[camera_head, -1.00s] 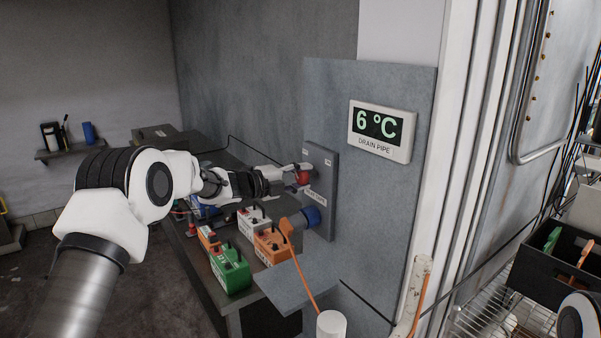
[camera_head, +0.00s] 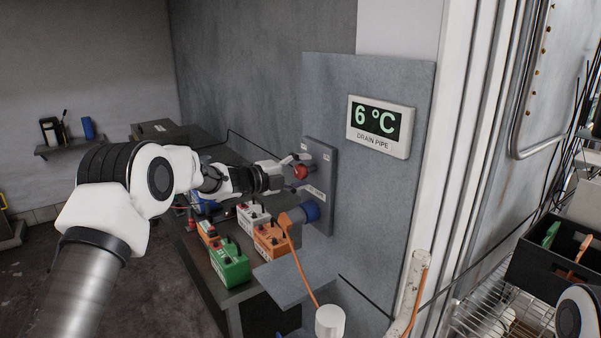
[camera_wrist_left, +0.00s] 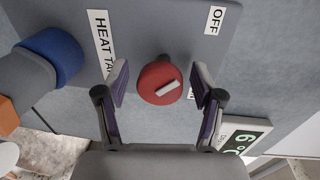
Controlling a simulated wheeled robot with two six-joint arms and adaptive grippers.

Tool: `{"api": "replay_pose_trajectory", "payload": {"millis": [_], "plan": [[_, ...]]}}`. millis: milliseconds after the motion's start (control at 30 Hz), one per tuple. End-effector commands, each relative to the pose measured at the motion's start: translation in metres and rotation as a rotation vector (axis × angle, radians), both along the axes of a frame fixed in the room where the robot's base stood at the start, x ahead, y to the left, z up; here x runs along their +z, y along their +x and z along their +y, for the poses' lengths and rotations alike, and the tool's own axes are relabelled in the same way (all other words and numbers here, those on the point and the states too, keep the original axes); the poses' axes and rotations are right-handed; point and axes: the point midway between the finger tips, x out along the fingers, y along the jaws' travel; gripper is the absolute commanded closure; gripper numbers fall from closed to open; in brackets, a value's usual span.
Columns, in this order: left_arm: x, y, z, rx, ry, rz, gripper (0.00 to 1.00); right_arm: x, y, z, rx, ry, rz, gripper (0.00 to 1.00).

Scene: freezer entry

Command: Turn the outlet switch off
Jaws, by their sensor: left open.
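The outlet switch is a round red knob (camera_head: 302,172) with a pale bar across its face, on a dark grey panel (camera_head: 327,178) on the wall. In the left wrist view the knob (camera_wrist_left: 153,78) sits between the fingers of my left gripper (camera_wrist_left: 161,80), with gaps on both sides. The pale bar (camera_wrist_left: 172,89) is tilted, its right end higher. An OFF label (camera_wrist_left: 214,20) is at the panel's upper right. Another label is mostly hidden behind the right finger. In the head view my left gripper (camera_head: 298,172) is open at the knob.
A blue plug (camera_head: 312,212) juts out below the knob. A HEAT label (camera_wrist_left: 100,45) is beside the left finger. Green, orange and white boxes stand on the bench below. A 6 °C display (camera_head: 380,127) hangs right of the panel. A grey shelf (camera_head: 297,271) sticks out below.

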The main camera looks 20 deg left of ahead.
Motion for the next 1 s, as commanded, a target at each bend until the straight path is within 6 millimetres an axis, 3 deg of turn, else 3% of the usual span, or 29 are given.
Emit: {"api": "replay_pose_trajectory", "payload": {"millis": [167, 600, 1000], "plan": [[0.002, -0.009, 0.008, 0.002, -0.001, 0.001, 0.33, 0.0, 0.0, 0.0, 0.0, 0.0, 0.0, 0.6], [0.012, -0.085, 0.068, 0.001, -0.002, 0.0, 0.33, 0.0, 0.0, 0.0, 0.0, 0.0, 0.0, 0.6], [0.012, -0.093, 0.072, -0.001, 0.001, 0.001, 0.33, 0.0, 0.0, 0.0, 0.0, 0.0, 0.0, 0.6]]}}
